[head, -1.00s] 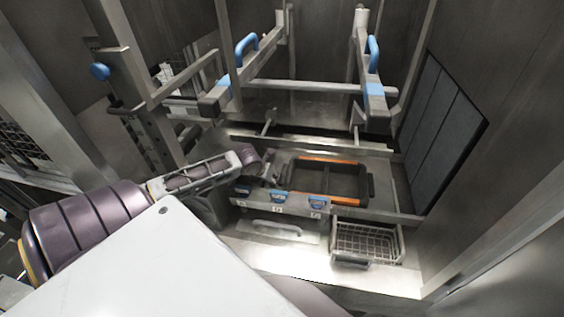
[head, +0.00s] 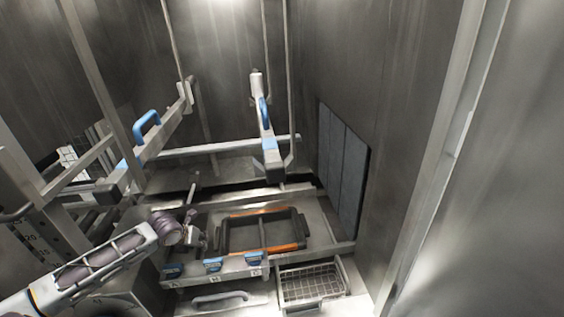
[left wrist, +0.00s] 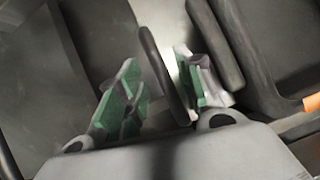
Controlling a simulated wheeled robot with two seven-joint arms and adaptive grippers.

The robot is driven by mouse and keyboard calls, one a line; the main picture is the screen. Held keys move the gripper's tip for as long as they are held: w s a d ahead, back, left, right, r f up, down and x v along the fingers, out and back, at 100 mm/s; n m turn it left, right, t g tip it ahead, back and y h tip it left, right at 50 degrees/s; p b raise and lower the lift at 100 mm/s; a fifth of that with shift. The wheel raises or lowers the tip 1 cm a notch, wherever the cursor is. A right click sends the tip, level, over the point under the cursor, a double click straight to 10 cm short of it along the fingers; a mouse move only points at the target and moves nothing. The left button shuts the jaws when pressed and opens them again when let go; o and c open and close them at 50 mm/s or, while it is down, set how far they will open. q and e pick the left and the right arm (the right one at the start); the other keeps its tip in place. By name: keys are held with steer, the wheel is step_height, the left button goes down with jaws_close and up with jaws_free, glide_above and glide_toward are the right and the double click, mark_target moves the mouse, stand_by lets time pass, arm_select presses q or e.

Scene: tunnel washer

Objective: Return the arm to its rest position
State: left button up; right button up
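My left arm comes in from the left in the head view. My left gripper (head: 197,233) is low at the left end of a dark tray (head: 263,250) with orange edges. In the left wrist view my left gripper (left wrist: 160,98) has its green-padded fingers apart. A dark bar (left wrist: 163,72) shows in the gap between them; I cannot tell whether it lies between the pads or below them. An orange edge of the tray (left wrist: 311,102) shows at the right of that view. My right gripper is not in view.
A wire basket (head: 312,284) stands front right of the tray. Blue latches (head: 213,265) line the front ledge. A rack with blue handles (head: 146,125) hangs above and behind. A metal wall (head: 420,130) closes the right side.

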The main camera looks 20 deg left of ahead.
arm_select(q)
steer(key=shift+w+a+f, duration=0.2)
steer(key=shift+a+f, duration=0.2)
steer(key=shift+a, duration=0.15)
steer(key=shift+w+a+f, duration=0.15)
steer(key=shift+a+f, duration=0.2)
steer(key=shift+a, duration=0.15)
steer(key=shift+w+a+f, duration=0.15)
steer(key=shift+a+f, duration=0.2)
steer(key=shift+f, duration=0.2)
steer(key=shift+w+a+f, duration=0.15)
steer(key=shift+a+f, duration=0.15)
steer(key=shift+f, duration=0.25)
stand_by(0.4)
